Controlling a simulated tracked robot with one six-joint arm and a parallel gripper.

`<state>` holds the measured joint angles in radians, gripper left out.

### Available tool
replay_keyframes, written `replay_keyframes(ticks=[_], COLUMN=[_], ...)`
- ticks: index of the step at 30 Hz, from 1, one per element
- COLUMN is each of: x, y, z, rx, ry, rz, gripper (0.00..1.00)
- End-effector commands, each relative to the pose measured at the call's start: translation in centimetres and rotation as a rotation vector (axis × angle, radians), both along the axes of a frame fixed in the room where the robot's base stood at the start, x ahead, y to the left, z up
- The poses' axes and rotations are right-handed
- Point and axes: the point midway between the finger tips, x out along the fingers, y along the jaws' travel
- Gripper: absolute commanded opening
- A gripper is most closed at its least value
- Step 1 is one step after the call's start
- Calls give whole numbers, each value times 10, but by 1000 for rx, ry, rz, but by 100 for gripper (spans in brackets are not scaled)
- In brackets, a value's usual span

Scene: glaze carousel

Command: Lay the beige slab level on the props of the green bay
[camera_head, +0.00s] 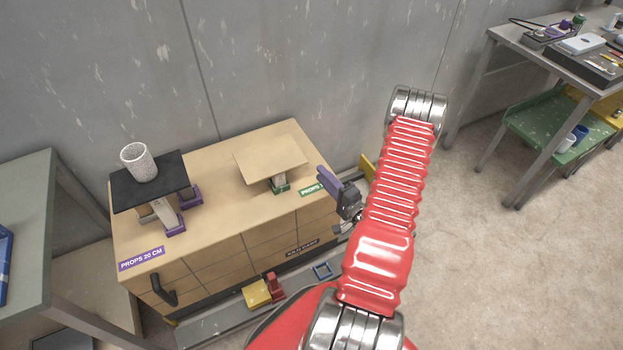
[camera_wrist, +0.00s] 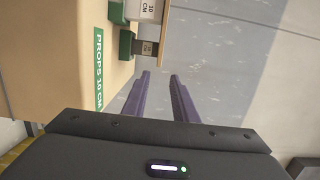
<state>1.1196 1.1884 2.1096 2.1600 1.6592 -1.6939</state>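The beige slab (camera_head: 270,155) lies over the props of the green bay on the wooden cart and looks close to level. In the wrist view its thin edge (camera_wrist: 166,40) shows beyond the props. Two grey props marked 10 CM (camera_wrist: 146,47) stand in green holders (camera_wrist: 125,45); the slab hides most of them in the head view.
A black slab (camera_head: 150,187) with a speckled cup (camera_head: 138,160) stands on the purple bay's props at left. A grey-green table (camera_head: 35,190) is at far left. A cluttered workbench (camera_head: 510,38) is at right. Open floor (camera_head: 500,270) lies to the right.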

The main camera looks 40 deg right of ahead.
Motion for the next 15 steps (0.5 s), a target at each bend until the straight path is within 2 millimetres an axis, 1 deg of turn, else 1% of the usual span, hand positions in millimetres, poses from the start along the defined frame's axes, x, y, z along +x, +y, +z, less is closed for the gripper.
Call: replay_keyframes(ticks=[5,8,11,14,15], x=[2,8,22,38,45], y=[1,8,23,46,57], z=[2,11,29,53,64], rx=[0,2,11,22,26], ry=[-1,-7,-13,-18,-18], rz=[7,41,112,217,264], gripper=[26,26,26,26,26])
